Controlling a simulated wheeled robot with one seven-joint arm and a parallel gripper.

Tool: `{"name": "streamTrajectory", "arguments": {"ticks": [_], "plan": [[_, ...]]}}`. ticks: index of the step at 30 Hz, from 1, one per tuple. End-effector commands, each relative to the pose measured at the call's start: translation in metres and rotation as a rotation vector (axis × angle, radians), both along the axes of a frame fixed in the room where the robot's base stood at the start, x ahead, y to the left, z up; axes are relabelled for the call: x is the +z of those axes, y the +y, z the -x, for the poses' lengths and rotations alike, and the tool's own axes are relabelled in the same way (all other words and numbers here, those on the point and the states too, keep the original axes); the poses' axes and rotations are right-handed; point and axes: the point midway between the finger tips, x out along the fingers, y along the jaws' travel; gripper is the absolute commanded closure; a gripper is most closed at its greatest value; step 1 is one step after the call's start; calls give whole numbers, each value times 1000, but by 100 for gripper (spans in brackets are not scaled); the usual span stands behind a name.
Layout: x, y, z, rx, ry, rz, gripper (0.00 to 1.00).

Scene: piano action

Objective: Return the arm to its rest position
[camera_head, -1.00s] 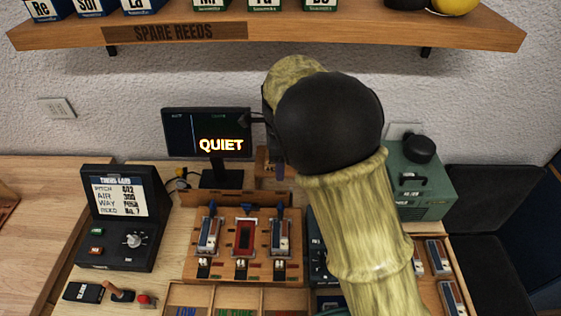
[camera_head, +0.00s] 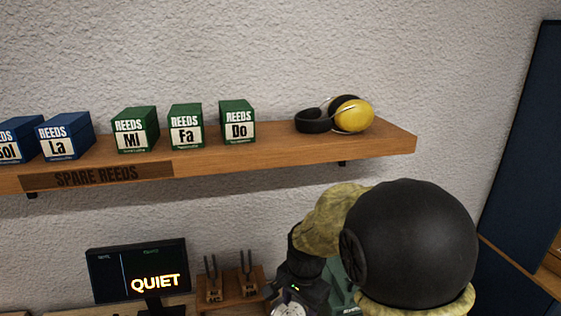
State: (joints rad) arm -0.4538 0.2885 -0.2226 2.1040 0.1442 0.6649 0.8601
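My arm (camera_head: 408,240) rises at the lower right, with a round black joint and mottled yellow-green links. A dark wrist part with small green lights (camera_head: 297,285) shows to the left of the black joint. My gripper's fingers are not in view, so whether they hold anything does not show.
A wooden shelf (camera_head: 290,155) runs above the arm, bearing several blue and green reed boxes (camera_head: 186,126) and yellow-black earmuffs (camera_head: 352,115). A monitor (camera_head: 137,270) reading QUIET stands below left. Two tuning forks (camera_head: 247,272) stand beside it. A dark blue panel (camera_head: 525,140) is at right.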

Motion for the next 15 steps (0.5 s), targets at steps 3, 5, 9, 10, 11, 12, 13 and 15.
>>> {"name": "streamTrajectory", "arguments": {"ticks": [3, 5, 9, 10, 11, 12, 13, 15], "plan": [[0, -38, 23, 163, -43, 19, 47], [-1, -54, 35, 253, -64, 35, 47], [-3, -86, 67, 465, -115, 85, 47], [-4, -92, 74, 508, -123, 97, 47], [-5, -96, 80, 549, -130, 109, 47], [-6, -102, 87, 597, -140, 125, 47], [-6, -105, 92, 627, -144, 134, 47], [-7, -110, 99, 681, -153, 152, 47]]}}
